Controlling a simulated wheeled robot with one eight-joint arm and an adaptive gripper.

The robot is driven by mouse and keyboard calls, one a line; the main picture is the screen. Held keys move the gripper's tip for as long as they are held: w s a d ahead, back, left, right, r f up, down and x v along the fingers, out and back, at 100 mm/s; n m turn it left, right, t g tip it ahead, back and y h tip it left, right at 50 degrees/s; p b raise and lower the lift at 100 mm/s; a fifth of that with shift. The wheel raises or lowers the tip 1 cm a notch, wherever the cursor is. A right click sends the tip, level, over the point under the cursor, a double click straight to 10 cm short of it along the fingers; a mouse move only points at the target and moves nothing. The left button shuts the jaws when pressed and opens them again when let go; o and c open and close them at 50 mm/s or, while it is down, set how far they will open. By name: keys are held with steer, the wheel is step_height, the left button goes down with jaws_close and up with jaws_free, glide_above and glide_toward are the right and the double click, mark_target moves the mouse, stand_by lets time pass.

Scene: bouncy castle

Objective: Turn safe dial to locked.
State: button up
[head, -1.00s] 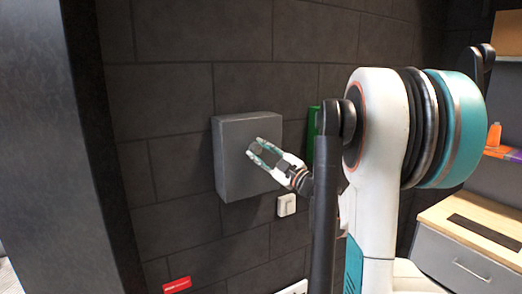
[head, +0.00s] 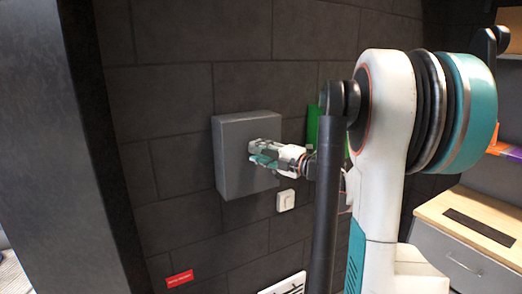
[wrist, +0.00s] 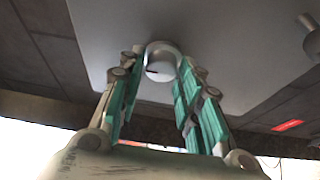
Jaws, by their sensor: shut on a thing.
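The safe (head: 232,140) is a grey box mounted on the dark block wall, left of centre in the head view. Its front panel fills the upper part of the wrist view (wrist: 230,50). The safe dial (wrist: 160,60) is a round pale knob with a small dark mark on its face. My gripper (head: 256,153) is at the front of the safe. In the wrist view my gripper (wrist: 162,72) has its teal fingertips on both sides of the dial, shut on it. In the head view the fingers hide the dial.
A small white wall switch (head: 286,200) is below the safe's right side. A green panel (head: 313,126) is on the wall behind my arm. A red label (head: 178,279) is low on the wall. A wood-topped drawer cabinet (head: 470,235) stands at the right.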

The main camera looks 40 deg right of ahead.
stand_by(0.4)
steer(key=o, duration=0.9)
steer(key=shift+o, duration=0.2)
steer(key=s+d, duration=0.1)
steer(key=s, duration=1)
steer(key=shift+s+d, duration=0.4)
